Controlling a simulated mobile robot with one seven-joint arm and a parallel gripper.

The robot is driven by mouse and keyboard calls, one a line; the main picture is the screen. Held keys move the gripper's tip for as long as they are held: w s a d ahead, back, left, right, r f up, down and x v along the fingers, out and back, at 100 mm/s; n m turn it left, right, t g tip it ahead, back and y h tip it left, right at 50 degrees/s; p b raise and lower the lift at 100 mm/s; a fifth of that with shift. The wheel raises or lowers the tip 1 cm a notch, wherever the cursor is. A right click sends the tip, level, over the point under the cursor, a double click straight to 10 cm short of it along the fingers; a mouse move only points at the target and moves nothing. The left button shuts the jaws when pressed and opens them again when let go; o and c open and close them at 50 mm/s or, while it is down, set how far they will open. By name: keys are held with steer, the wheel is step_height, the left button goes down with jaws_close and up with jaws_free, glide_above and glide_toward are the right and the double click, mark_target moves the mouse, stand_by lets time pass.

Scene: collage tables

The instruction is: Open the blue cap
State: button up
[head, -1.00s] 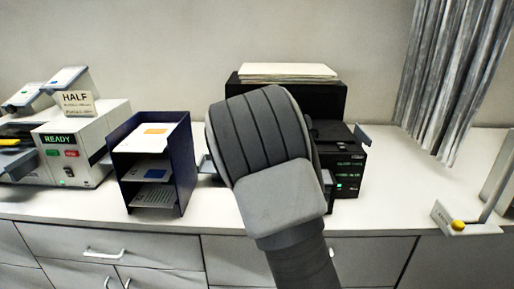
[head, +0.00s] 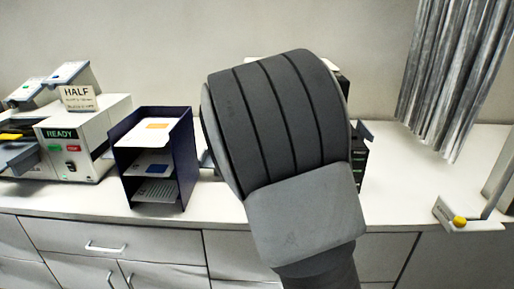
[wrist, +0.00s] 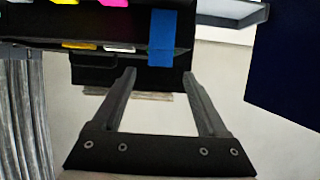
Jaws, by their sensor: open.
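A blue piece (wrist: 163,38), which looks like the blue cap, shows in the wrist view on the front of a black machine (wrist: 100,72). It hangs upright across the dark edge, and I cannot tell whether it is raised or closed. My gripper (wrist: 159,73) is open and empty, with its fingertips spread just below the blue piece in the picture. I cannot tell the remaining gap. In the head view my arm hides the gripper, the blue piece and most of the black machine (head: 358,155).
A dark blue organizer (head: 184,165) stands left of my arm in the head view and fills the right of the wrist view (wrist: 290,70). A READY machine (head: 85,140) is farther left. Grey curtain strips (head: 455,80) hang at right. Magenta (wrist: 114,3) and yellow (wrist: 80,44) parts sit near the blue piece.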

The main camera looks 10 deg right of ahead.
steer(key=p+v, duration=0.3)
steer(key=v, duration=0.7)
steer(key=shift+s, duration=0.25)
steer(key=shift+c, duration=0.2)
